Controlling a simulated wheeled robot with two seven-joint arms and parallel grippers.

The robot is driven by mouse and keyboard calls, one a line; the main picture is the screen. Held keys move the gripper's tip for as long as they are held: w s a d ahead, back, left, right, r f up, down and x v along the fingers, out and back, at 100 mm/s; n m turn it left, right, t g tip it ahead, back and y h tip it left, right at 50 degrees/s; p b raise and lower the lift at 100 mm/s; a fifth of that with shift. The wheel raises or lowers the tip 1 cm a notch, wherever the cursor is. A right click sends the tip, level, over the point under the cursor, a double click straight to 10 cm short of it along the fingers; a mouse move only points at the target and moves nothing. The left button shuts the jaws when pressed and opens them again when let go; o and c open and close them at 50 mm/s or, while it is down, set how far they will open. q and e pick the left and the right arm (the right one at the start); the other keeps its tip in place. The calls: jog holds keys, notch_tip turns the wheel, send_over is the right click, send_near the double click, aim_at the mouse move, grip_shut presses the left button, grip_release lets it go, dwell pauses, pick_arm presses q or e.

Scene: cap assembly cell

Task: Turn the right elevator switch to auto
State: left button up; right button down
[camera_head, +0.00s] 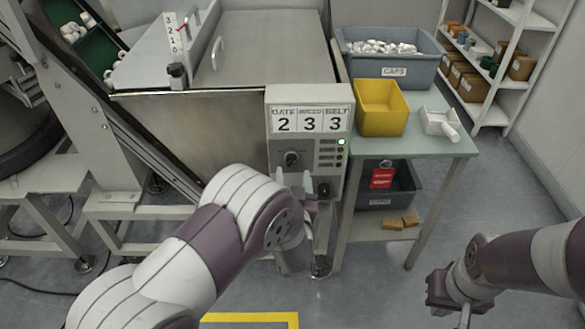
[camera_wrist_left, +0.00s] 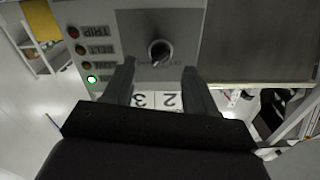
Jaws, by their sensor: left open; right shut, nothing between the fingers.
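A grey control box (camera_head: 308,125) shows the number cards 2, 3, 3 under GATE, a middle label too small to read, and BELT. A dark round switch knob (camera_head: 291,158) sits on its front; the knob also shows in the left wrist view (camera_wrist_left: 160,52), with print beside it too small to read. My left gripper (camera_head: 318,184) is at the lower part of the box, open. In the left wrist view its fingers (camera_wrist_left: 158,66) stand apart, one on either side of the knob's line, with the knob just past the tips. My right gripper (camera_head: 461,308) is shut and empty at lower right.
A green lamp (camera_head: 341,142) is lit on the box. A green-topped table (camera_head: 430,145) at right holds a yellow bin (camera_head: 381,106), a grey CAPS bin (camera_head: 388,70) and a white scoop (camera_head: 440,122). Floor is free between the table and my right arm.

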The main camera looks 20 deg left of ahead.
aim_at(292, 164)
pick_arm(q)
jog(key=shift+x, duration=2.25)
jog(key=shift+a, duration=0.1)
jog(key=c, duration=1.1)
jog(key=shift+o, duration=0.2)
jog(key=shift+f+n+b, duration=0.1)
jog(key=shift+n+b, duration=0.2)
jog(key=n+b, duration=0.2)
jog(key=n, duration=0.2)
jog(key=shift+f, duration=0.1)
jog(key=shift+n+b, duration=0.85)
jog(key=shift+n, duration=1.15)
